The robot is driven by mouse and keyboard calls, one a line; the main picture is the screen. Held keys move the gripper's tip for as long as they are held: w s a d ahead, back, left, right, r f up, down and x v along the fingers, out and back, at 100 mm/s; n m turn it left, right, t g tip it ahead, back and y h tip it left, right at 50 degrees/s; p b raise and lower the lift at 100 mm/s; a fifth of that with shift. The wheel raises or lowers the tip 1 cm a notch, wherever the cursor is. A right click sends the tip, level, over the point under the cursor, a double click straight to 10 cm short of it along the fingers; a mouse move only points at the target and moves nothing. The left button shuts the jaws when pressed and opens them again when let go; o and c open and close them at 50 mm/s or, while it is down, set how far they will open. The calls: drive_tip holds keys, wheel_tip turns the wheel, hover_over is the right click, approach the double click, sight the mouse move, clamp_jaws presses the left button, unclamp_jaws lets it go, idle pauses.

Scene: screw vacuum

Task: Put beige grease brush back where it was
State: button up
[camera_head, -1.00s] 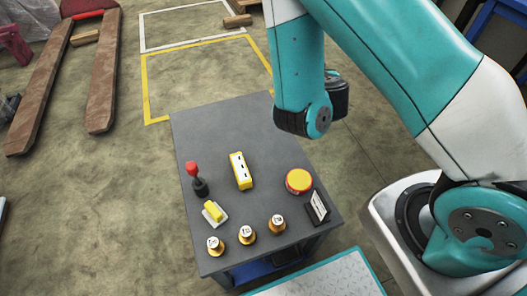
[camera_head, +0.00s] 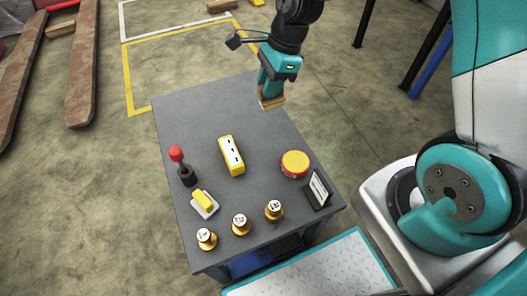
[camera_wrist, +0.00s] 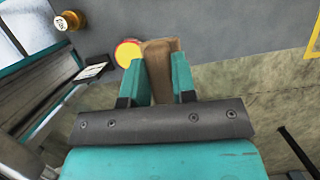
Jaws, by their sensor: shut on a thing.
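The beige grease brush (camera_head: 271,102) is held in my gripper (camera_head: 267,90), over the far right edge area of the grey table. In the wrist view the brush (camera_wrist: 157,62) sits between both fingers of my gripper (camera_wrist: 160,78) and extends past their tips. In the head view only the brush's lower end shows below the fingers. I cannot tell its exact height above the table or whether it touches it.
The grey table (camera_head: 195,115) has clear room at its far end. Nearer stand a yellow-and-white box (camera_head: 231,156), a red-topped stick (camera_head: 181,165), a yellow block on a white base (camera_head: 204,201), a round yellow-red tin (camera_head: 295,164), a small sign (camera_head: 317,191) and brass weights (camera_head: 240,224).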

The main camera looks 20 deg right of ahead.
drive_tip(key=shift+s+a+r+y, duration=0.1)
drive_tip(key=shift+a+r+y, duration=0.2)
drive_tip(key=shift+a+r, duration=0.4)
drive_tip(key=shift+s+a+r+n+b, duration=0.1)
drive_tip(key=shift+r+n+b, duration=0.05)
drive_tip(key=shift+n+b, duration=0.2)
wheel_tip(320, 180, down, 19)
drive_tip(key=b, duration=0.7)
drive_tip(key=shift+a, duration=0.1)
drive_tip(key=shift+c, duration=0.3)
drive_tip(key=o, duration=0.9)
